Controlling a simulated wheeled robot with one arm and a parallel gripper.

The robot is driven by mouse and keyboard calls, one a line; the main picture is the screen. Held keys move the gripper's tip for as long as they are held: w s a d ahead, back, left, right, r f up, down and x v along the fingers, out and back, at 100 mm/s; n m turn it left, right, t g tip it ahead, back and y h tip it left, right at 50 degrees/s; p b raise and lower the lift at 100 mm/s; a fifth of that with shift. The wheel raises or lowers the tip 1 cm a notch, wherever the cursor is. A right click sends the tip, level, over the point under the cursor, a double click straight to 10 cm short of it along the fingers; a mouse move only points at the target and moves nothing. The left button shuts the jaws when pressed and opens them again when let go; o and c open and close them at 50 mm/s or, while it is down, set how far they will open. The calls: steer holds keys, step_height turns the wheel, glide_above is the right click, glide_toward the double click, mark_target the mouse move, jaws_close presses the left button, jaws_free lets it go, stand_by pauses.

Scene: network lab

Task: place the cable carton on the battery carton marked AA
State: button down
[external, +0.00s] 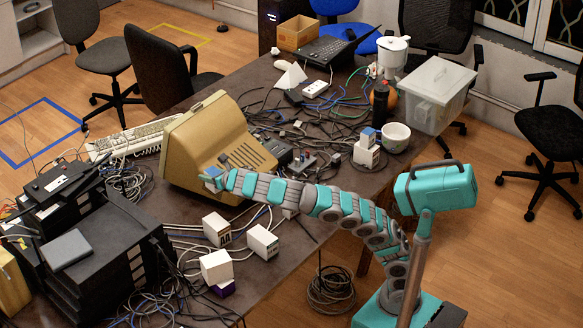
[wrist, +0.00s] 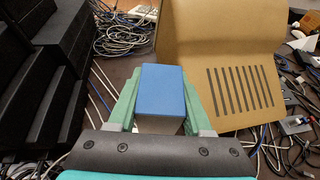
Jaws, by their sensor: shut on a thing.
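My gripper (wrist: 160,98) is shut on a blue-topped carton (wrist: 161,90), with one green finger on each side of it. No label shows on this carton, so I cannot confirm that it is the cable carton. A white carton (external: 216,226) with dark marking, possibly AA, stands on the table in front of the monitor.
The beige monitor (external: 200,140) is close to my gripper. Black stacked equipment (external: 100,250) stands at left. Another small carton stack (external: 366,155) is at right. Cables cover much of the table.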

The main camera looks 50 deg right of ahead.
mark_target(210, 189)
steer(key=shift+w+a+f+m+h, duration=0.1)
steer(key=shift+a+m+h, duration=0.2)
steer(key=shift+m+h, duration=0.15)
steer(key=shift+a+f+m+h, duration=0.15)
steer(key=shift+f+m+h, duration=0.1)
steer(key=shift+h, duration=0.2)
steer(key=shift+m+g+h, duration=0.3)
steer(key=shift+m+h, duration=0.3)
steer(key=f, duration=0.1)
steer(key=s+a+f, duration=0.1)
steer(key=f, duration=0.1)
steer(key=shift+s+a+f, duration=0.15)
steer(key=shift+s+f, duration=0.1)
steer(key=shift+s, duration=0.15)
step_height(210, 189, down, 3)
steer(key=shift+s+f+b, duration=0.1)
steer(key=shift+f+b, duration=0.05)
steer(key=shift+b, duration=0.85)
steer(key=shift+f+b, duration=0.65)
steer(key=shift+f, duration=1.7)
steer(key=shift+f, duration=0.15)
steer(key=shift+c, duration=1.6)
jaws_free()
